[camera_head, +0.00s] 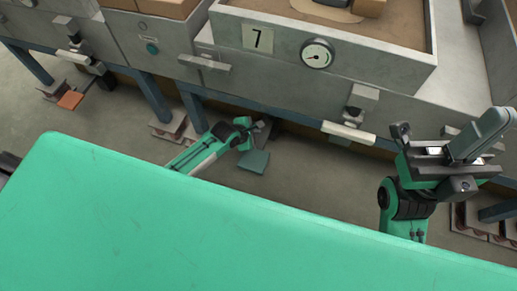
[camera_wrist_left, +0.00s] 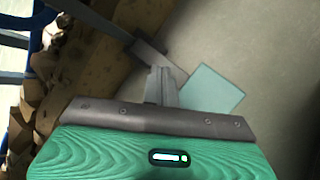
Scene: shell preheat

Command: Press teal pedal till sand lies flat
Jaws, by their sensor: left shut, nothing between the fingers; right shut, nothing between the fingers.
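The teal pedal (camera_head: 254,162) is a flat plate low near the floor, below the station marked 7. In the left wrist view the pedal (camera_wrist_left: 214,88) lies just right of my left fingers, and a grey bar runs to its upper corner. My left gripper (camera_head: 264,126) is shut and empty, reaching low beside the pedal; I cannot tell whether it touches. It also shows in the left wrist view (camera_wrist_left: 161,78). Brown sand (camera_head: 400,20) fills the station's tray, with a paler patch at the top edge, partly cut off. My right gripper (camera_head: 490,132) is shut and empty at the right.
The station (camera_head: 290,72) carries a dial gauge (camera_head: 317,54) and a number 7 plate (camera_head: 258,38). An orange pedal (camera_head: 70,100) sits at the far left. Blue legs (camera_head: 152,102) stand left of my left arm. Grey floor (camera_head: 300,185) lies open right of the teal pedal.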

